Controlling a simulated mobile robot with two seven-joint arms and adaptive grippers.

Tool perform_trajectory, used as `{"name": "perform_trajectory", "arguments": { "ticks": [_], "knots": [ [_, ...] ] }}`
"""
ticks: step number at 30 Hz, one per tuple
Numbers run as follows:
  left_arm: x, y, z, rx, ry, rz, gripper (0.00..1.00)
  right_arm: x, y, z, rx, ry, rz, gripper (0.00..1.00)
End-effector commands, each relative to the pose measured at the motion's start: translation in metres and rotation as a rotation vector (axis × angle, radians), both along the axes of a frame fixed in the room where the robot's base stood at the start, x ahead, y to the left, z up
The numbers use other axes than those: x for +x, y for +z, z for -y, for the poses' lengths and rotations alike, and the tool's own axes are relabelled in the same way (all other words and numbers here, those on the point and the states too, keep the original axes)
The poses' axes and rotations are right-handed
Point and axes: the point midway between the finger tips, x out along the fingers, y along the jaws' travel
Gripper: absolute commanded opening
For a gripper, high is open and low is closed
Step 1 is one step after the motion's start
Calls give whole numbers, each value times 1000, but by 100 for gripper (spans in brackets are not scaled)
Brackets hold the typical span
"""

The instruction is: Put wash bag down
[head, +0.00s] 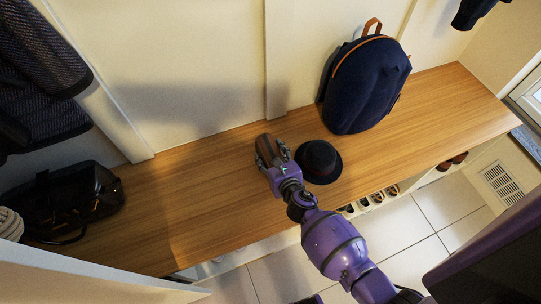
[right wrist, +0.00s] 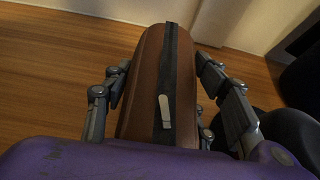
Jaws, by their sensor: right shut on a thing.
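The wash bag is a brown, rounded case with a dark zip strip and a pale zip pull (right wrist: 145,95) in the right wrist view. My right gripper (right wrist: 170,85) is shut on it, with fingers along both sides. In the head view the right gripper (head: 270,152) is over the wooden bench (head: 215,175), left of a dark hat. The bag shows there only as a small brownish shape between the fingers. I cannot tell whether its underside touches the bench. My left gripper is not in view.
The dark hat (head: 319,162) sits close to the right of the gripper. A navy backpack (head: 365,85) stands behind it against the wall. A black bag (head: 70,200) is at the bench's left end. The bench between that bag and the gripper is clear. Shoes (head: 378,197) sit below the front edge.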

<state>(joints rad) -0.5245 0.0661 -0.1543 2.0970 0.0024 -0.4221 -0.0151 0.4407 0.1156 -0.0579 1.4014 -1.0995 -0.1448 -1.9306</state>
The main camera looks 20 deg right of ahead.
Motion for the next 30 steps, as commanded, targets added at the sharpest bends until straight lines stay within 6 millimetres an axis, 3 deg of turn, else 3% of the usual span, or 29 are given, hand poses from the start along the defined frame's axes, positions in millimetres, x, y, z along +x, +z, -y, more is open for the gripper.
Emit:
{"name": "perform_trajectory", "arguments": {
  "ticks": [7,12,20,24,30],
  "knots": [
    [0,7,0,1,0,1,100,1,11,1,-2,1,2,18],
    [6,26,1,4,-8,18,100,0,42,1,-4,3,5,18],
    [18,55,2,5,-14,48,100,-54,101,-15,1,2,4,18],
    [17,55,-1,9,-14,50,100,-90,110,-24,2,0,-1,18],
    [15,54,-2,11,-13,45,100,-122,124,-33,1,1,-1,18]
  ]
}}
